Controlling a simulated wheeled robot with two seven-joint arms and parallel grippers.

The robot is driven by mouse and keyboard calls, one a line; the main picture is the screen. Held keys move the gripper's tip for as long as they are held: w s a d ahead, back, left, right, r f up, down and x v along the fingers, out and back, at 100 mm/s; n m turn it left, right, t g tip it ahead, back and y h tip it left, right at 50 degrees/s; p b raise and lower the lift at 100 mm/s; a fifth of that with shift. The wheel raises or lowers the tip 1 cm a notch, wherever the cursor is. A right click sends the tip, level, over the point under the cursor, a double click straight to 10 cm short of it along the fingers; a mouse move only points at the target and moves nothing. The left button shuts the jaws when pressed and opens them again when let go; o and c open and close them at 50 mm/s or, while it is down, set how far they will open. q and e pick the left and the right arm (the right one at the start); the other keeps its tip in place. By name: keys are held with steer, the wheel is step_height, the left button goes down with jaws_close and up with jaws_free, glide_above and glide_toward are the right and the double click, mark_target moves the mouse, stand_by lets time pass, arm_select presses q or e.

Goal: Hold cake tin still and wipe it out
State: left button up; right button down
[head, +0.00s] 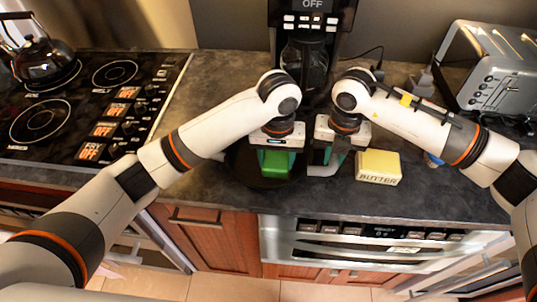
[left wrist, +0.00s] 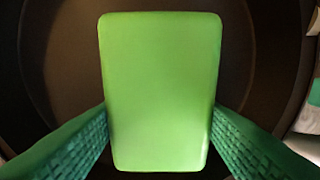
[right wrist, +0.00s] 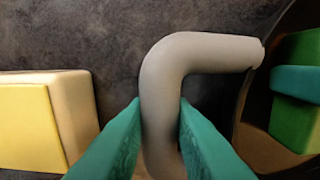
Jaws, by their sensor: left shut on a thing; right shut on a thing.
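The dark round cake tin (head: 238,170) sits on the counter in the head view, partly hidden by my arms. Its dark inside fills the left wrist view (left wrist: 60,70). My left gripper (head: 276,160) is shut on a green sponge (head: 275,166), which lies inside the tin; the green fingers press its two sides in the left wrist view (left wrist: 160,100). My right gripper (head: 330,160) is shut on a grey bent handle (right wrist: 195,55) at the tin's right side. The tin's rim and the sponge also show at the right of the right wrist view.
A butter block (head: 378,167) lies just right of my right gripper. A coffee maker (head: 305,50) stands behind my grippers. A toaster (head: 495,75) is at back right. The stovetop (head: 90,105) with a kettle (head: 42,58) is at left. The counter's front edge is close to the tin.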

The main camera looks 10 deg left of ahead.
mark_target(258, 163)
arm_select(q)
steer(key=shift+w+a, duration=0.1)
steer(key=shift+a, duration=1.05)
steer(key=shift+w+a+f, duration=0.1)
steer(key=shift+a, duration=1)
steer(key=shift+s+d, duration=0.2)
steer(key=shift+d, duration=1.1)
arm_select(e)
steer(key=shift+a, duration=0.1)
arm_select(q)
steer(key=shift+s+d, duration=0.1)
steer(key=shift+d, duration=0.95)
